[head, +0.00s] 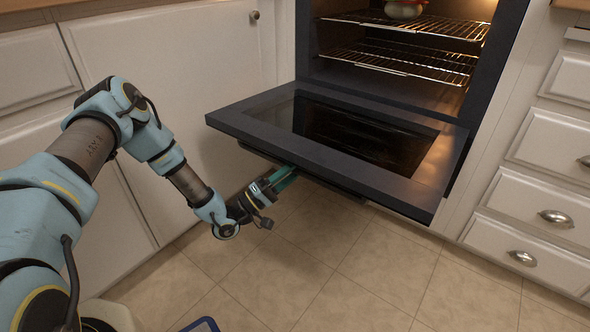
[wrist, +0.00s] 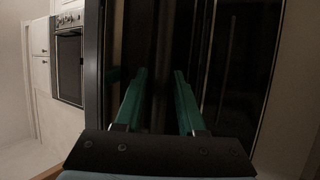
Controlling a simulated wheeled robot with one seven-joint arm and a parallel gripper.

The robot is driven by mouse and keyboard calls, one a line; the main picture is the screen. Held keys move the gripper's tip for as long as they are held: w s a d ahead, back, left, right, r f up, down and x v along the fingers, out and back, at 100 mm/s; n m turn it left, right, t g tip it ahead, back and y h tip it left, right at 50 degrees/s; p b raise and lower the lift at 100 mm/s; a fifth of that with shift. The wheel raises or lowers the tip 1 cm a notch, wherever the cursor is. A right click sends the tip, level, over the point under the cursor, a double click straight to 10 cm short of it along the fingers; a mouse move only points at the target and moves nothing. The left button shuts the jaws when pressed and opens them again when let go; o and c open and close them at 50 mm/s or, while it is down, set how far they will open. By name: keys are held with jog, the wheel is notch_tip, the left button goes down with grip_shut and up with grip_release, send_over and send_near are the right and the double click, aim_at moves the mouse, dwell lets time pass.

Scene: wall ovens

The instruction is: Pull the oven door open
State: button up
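The oven door (head: 330,130) is hinged down and lies nearly flat in front of the oven (head: 400,60), whose lit inside shows. A dark handle bar (head: 335,187) shows just below the door's front edge. My gripper (head: 284,176) is low, at the left part of that edge, with its green fingertips close to the handle and partly hidden under the door. In the wrist view my gripper's two fingers (wrist: 159,74) stand apart with a dark surface of the door (wrist: 235,70) beyond them. I cannot tell whether they touch the handle.
Wire racks (head: 410,65) are inside the oven, with a pot (head: 404,9) on the upper one. White drawers (head: 540,215) stand to the right and a white cabinet (head: 180,70) to the left. The tiled floor (head: 330,270) before the door is clear.

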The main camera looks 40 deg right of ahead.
jog(key=shift+o, duration=0.8)
jog(key=v, duration=1.1)
jog(key=shift+p, duration=0.4)
jog(key=shift+d, duration=0.1)
